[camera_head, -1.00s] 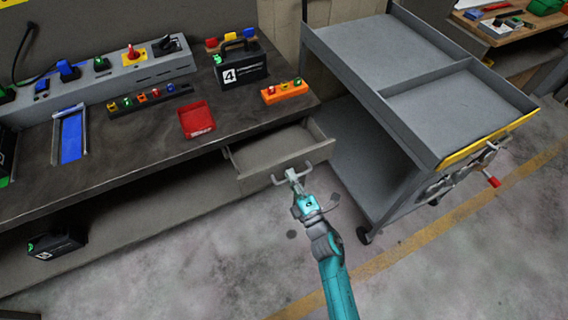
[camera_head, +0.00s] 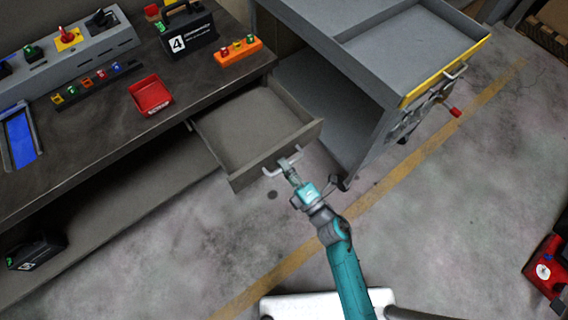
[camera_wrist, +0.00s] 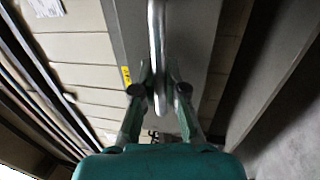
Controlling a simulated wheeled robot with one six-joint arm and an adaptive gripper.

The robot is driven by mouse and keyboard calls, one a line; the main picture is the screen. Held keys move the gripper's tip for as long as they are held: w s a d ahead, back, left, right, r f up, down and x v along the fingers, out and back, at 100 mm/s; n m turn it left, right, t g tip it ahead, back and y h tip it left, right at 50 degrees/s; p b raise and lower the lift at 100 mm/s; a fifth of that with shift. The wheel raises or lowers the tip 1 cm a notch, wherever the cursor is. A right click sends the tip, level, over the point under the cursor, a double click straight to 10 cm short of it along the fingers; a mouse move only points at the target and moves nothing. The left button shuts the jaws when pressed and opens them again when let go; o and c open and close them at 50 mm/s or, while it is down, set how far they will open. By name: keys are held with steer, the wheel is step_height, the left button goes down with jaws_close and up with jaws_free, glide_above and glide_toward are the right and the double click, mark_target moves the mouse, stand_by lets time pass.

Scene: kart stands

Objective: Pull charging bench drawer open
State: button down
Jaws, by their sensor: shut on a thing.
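The charging bench (camera_head: 110,130) runs along the left in the head view. Its grey drawer (camera_head: 245,125) is pulled well out from under the bench top and looks empty. The drawer's light handle (camera_head: 297,155) is on its front face. My gripper (camera_head: 288,167) is shut on this handle. In the wrist view the two fingers of my gripper (camera_wrist: 160,95) close around the metal handle bar (camera_wrist: 157,40), with the drawer front (camera_wrist: 195,45) behind it.
A grey cart (camera_head: 350,45) with a yellow edge stands close to the right of the drawer. A red tray (camera_head: 150,95), an orange block (camera_head: 238,50) and a black case (camera_head: 190,38) sit on the bench. A red object (camera_head: 548,265) is on the floor at right. Floor in front is open.

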steer(key=c, duration=1.2)
jaws_free()
steer(key=v, duration=1.2)
steer(key=s+d+r+m+h, duration=0.3)
steer(key=s+r+m, duration=0.1)
steer(key=s+m, duration=0.3)
steer(key=s+d+r+m+g+h, duration=0.1)
steer(key=s+d+r+m+h, duration=0.2)
steer(key=s+m, duration=0.5)
steer(key=s+d+r+m+g+h, duration=0.1)
steer(key=s+d+r+m+h, duration=0.2)
steer(key=s+r+m+h, duration=0.2)
steer(key=s+r+m, duration=0.1)
steer(key=s+m, duration=0.2)
steer(key=m, duration=0.1)
steer(key=shift+d+r+m, duration=0.25)
steer(key=shift+r+m, duration=0.1)
steer(key=shift+m, duration=0.05)
